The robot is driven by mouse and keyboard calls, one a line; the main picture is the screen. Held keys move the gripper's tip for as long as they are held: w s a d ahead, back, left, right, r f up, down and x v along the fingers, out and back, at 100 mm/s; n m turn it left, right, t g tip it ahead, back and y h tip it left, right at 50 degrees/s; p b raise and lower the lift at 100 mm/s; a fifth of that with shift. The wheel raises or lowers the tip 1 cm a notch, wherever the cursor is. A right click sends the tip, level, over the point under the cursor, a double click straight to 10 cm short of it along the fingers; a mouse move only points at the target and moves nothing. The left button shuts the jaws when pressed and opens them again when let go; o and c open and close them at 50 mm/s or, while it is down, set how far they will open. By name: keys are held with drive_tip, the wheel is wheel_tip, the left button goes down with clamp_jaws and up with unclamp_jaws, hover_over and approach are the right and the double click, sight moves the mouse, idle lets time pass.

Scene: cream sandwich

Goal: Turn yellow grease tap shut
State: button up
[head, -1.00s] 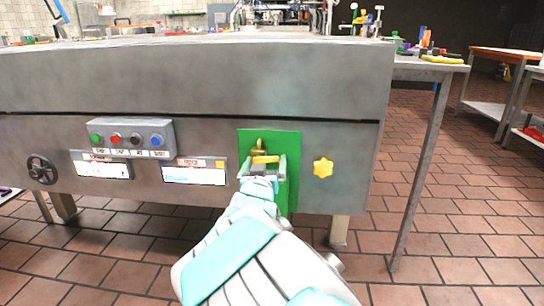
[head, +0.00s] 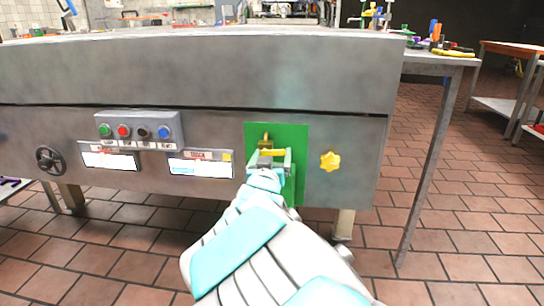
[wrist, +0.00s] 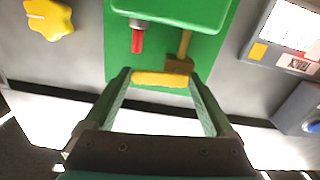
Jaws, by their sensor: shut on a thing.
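The yellow grease tap handle (head: 272,153) is a short bar lying about level in front of a green panel (head: 299,135) on the grey machine front. A brass-coloured stem (head: 266,140) rises behind it. My gripper (head: 271,161) is at the handle, with one finger at each end of the bar. In the wrist view the yellow handle (wrist: 160,79) spans the space between the fingertips of my gripper (wrist: 159,76). The brass stem (wrist: 181,60) meets the handle near one end. My arm hides the lower part of the panel in the head view.
A yellow star-shaped knob (head: 330,161) sits right of the panel. A button box (head: 140,130), two display plates and a black handwheel (head: 49,160) are to the left. A side table (head: 437,63) with tools stands right. Open tiled floor lies in front.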

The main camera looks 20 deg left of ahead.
drive_tip(key=shift+f+m+b, duration=0.2)
drive_tip(key=shift+m+b, duration=0.15)
drive_tip(key=shift+m, duration=0.25)
drive_tip(key=o, duration=1.1)
drive_tip(key=shift+s, duration=0.1)
